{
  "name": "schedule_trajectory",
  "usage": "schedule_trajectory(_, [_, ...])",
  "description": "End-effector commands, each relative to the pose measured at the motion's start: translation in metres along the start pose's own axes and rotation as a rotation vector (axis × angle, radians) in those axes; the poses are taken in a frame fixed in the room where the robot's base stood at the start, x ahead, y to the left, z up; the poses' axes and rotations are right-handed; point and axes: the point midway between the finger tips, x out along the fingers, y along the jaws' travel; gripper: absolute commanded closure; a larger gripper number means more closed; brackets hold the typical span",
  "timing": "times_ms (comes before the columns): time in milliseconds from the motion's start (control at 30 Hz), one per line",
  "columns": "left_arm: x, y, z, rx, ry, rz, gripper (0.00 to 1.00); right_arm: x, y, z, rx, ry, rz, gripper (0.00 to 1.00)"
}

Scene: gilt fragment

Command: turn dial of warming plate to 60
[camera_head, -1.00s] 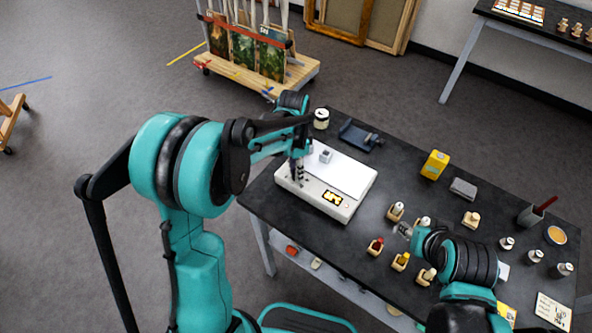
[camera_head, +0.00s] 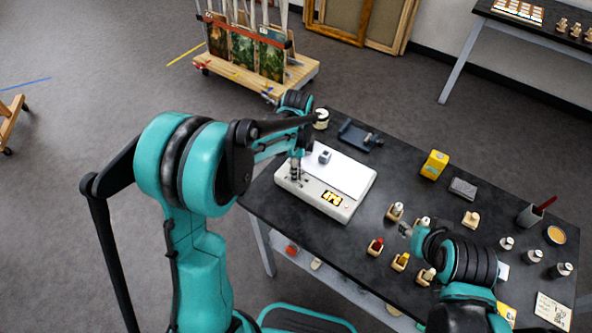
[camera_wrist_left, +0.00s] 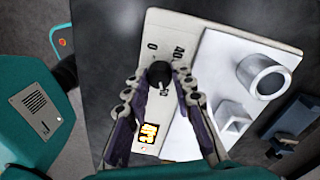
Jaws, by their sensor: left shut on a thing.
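The warming plate (camera_head: 352,208) is a white box at the left end of the black table, with a lit yellow display (camera_head: 332,199). Its black dial (camera_wrist_left: 159,73) shows in the left wrist view, with printed 0 and 40 near it and the display (camera_wrist_left: 149,132) below. The dial's white mark points down in that view. My left gripper (camera_head: 294,180) is at the dial from above; in the left wrist view its fingers (camera_wrist_left: 158,82) close around the dial's sides. My right gripper (camera_head: 405,229) hangs over the table among small bottles; its jaw state is too small to tell.
A dark blue tool (camera_head: 359,136) and a white jar (camera_head: 321,118) stand behind the plate. A yellow box (camera_head: 435,164) and several bottles are to the right.

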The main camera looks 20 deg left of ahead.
Motion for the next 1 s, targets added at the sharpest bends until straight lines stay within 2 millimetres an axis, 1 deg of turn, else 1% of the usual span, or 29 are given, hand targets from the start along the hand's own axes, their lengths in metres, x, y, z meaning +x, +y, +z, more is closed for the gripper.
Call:
schedule_trajectory(433, [0.0, 0.0, 0.0, 0.011, -0.001, 0.0, 1.0, 0.0, 0.0, 0.0, 0.0, 0.0, 0.0, 0.6])
schedule_trajectory(467, [0.0, 0.0, 0.0, 0.01, -0.001, 0.0, 0.73, 0.0, 0.0, 0.0, 0.0, 0.0, 0.0, 0.6])
schedule_trajectory(500, [0.0, 0.0, 0.0, 0.01, -0.001, 0.0, 0.63, 0.0, 0.0, 0.0, 0.0, 0.0, 0.0, 0.6])
schedule_trajectory(533, [0.0, 0.0, 0.0, 0.01, -0.001, 0.0, 0.55, 0.0, 0.0, 0.0, 0.0, 0.0, 0.0, 0.6])
schedule_trajectory(867, [-0.001, 0.0, 0.0, 0.01, -0.001, 0.0, 0.55, 0.0, 0.0, 0.0, 0.0, 0.0, 0.0, 0.6])
schedule_trajectory(967, [-0.01, 0.0, 0.0, 0.01, -0.001, 0.0, 0.55, 0.0, 0.0, 0.0, 0.0, 0.0, 0.0, 0.6])
schedule_trajectory(1000, [-0.015, 0.0, 0.0, 0.01, -0.001, 0.0, 0.55, 0.0, 0.0, 0.0, 0.0, 0.0, 0.0, 0.6])
